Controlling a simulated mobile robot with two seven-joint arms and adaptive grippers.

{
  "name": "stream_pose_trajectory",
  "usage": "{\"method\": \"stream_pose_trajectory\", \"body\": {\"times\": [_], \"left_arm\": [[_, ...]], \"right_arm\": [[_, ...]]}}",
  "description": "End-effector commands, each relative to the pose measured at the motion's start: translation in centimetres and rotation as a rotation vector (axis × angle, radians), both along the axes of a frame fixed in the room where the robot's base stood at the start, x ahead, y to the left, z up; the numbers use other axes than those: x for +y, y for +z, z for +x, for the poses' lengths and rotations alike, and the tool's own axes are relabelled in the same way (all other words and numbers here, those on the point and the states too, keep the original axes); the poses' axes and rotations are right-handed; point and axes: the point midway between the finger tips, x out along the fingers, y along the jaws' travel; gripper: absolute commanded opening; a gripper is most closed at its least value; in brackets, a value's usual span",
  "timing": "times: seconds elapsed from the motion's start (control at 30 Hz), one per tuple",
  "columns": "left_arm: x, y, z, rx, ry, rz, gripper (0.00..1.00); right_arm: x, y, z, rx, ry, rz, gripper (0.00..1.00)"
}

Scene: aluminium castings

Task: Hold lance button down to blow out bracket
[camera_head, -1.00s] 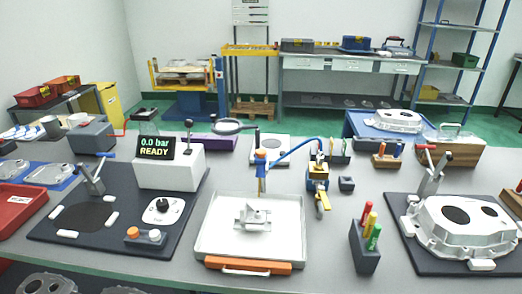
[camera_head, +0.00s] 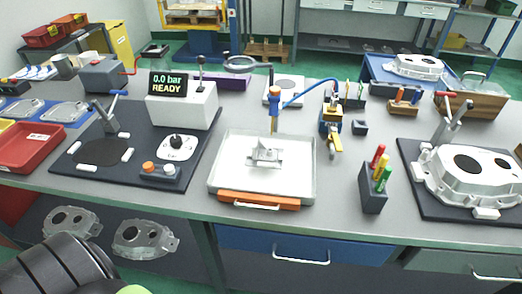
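The small silver bracket (camera_head: 265,152) sits in the middle of a pale metal tray (camera_head: 222,178) with an orange front edge and a handle. I cannot make out a separate button on the lance. A black ribbed part of my arm with a bit of green shows at the lower left, well apart from the tray. Neither gripper is in view.
A white box with a display reading "0.0 bar READY" (camera_head: 168,85) stands at the left on a dark mat (camera_head: 90,172). A dark holder (camera_head: 373,196) with coloured pens is right of the tray. A large casting (camera_head: 470,175) lies at far right.

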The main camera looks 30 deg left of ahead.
Motion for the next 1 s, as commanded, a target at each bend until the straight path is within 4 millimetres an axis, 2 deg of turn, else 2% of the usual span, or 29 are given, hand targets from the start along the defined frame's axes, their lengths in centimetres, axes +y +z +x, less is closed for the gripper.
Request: {"method": "stream_pose_trajectory", "body": {"times": [0.03,0.07,0.1,0.17,1.0], "left_arm": [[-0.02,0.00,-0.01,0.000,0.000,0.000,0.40],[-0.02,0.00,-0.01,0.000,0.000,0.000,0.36],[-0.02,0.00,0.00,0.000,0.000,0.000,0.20],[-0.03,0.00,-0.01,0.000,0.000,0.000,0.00],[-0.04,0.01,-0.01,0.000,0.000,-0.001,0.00]], "right_arm": [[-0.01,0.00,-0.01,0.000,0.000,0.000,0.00],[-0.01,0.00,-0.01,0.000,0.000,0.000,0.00],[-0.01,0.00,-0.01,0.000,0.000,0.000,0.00],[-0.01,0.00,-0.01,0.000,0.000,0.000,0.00],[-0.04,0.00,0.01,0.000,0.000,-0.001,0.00]]}}
